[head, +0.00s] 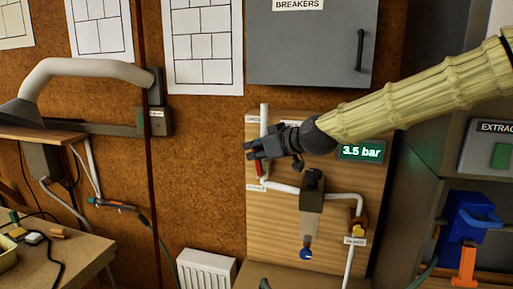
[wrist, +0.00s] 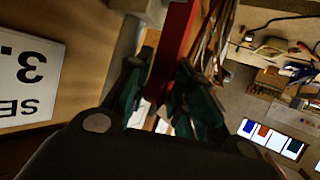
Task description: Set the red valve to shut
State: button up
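The red valve handle (head: 258,168) is on the left pipe of the wooden panel (head: 285,177). It shows below my gripper (head: 253,150), which covers part of it. In the wrist view, the red handle (wrist: 174,45) runs between the two dark green fingers of my gripper (wrist: 166,75) and nearly fills the gap between them. The fingers appear shut on it, though contact on both sides is hard to see. Small labels sit above and below the valve, too small to read. The valve body is largely hidden.
A display (head: 361,152) reads 3.5 bar, to the right under my arm. The grey breaker box (head: 310,40) is above. A blue vise-like object (head: 468,218) stands at right.

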grip_shut()
jog(key=shift+w+a, duration=0.1)
dwell(0.4)
